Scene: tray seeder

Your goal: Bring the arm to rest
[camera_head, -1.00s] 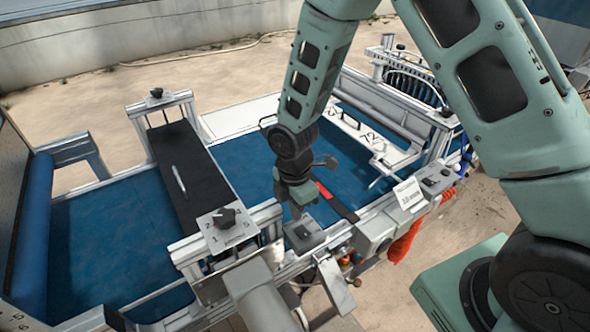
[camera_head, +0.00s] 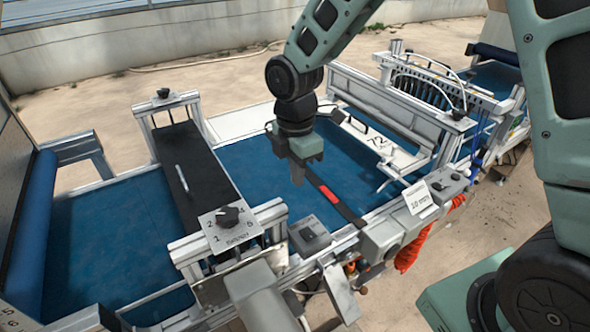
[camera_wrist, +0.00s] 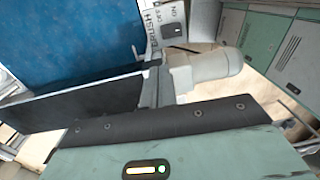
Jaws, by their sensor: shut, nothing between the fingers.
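My gripper (camera_head: 297,180) hangs from my arm in the middle of the head view, pointing down, with its fingers shut and empty. It appears over the blue belt (camera_head: 250,165), near the dark strap with a red patch (camera_head: 330,194), and clear of the grey switch box (camera_head: 310,235). I see no contact with the machine. In the wrist view, the blue belt (camera_wrist: 60,35) is at the upper left and a pale cylindrical housing (camera_wrist: 215,66) is near the middle; the fingertips cannot be made out there.
A dial plate (camera_head: 228,222) and black cross-cover (camera_head: 185,165) stand left of my gripper. A metal frame with tubes (camera_head: 425,95) stands at the right. Sandy ground lies behind.

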